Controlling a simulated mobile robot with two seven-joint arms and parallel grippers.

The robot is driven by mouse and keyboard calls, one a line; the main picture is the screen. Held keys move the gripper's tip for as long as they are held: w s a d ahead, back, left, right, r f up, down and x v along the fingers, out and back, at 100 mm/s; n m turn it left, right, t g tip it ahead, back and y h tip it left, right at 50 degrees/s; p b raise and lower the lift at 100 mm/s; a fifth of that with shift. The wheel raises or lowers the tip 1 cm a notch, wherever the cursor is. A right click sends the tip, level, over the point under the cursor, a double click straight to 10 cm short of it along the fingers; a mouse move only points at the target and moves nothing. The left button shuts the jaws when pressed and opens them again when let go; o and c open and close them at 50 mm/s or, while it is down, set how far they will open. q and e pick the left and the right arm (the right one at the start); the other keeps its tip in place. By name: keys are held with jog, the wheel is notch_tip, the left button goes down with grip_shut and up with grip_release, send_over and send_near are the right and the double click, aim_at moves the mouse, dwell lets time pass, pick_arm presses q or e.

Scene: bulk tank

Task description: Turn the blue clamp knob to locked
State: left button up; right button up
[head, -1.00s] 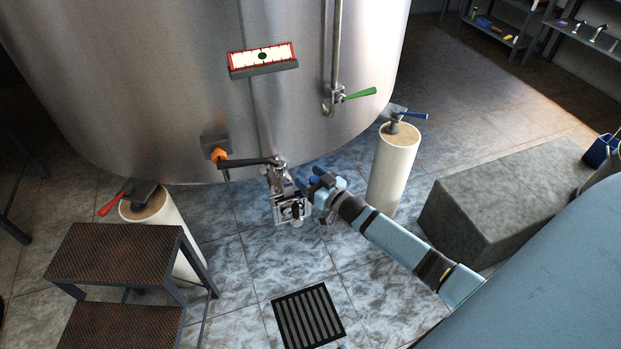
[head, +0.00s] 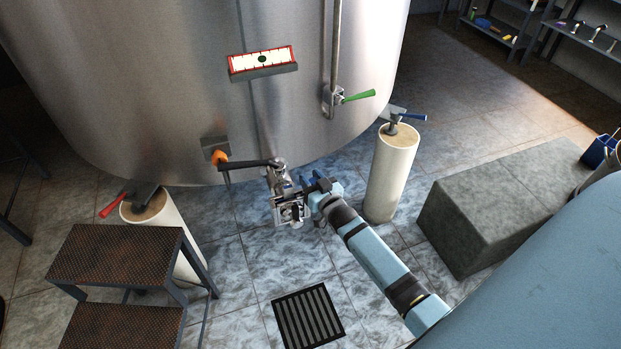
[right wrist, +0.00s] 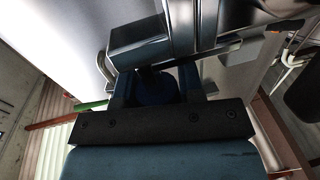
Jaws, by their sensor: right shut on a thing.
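The blue clamp knob (right wrist: 157,88) shows as a dark blue rounded shape between the fingers of my right gripper (right wrist: 158,92) in the right wrist view. The fingers are shut on it, one on each side. In the head view my right gripper (head: 311,185) is at the right side of the metal outlet fitting (head: 287,200), below the tank. The fingers and the fitting hide most of the knob there, so its angle and any lock mark cannot be read. My left gripper is not in view.
The steel tank (head: 150,90) rises behind the fitting. A black lever (head: 248,163) reaches left above it. A post (head: 393,170) with a blue lever stands to the right. A step stool (head: 120,255) and a floor drain (head: 308,317) are in front.

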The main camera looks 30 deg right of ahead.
jog(key=shift+h, duration=0.3)
jog(key=o, duration=0.9)
jog(key=s+a+p, duration=0.1)
jog(key=s, duration=1.2)
jog(key=shift+s, duration=0.4)
jog(key=shift+a, duration=0.1)
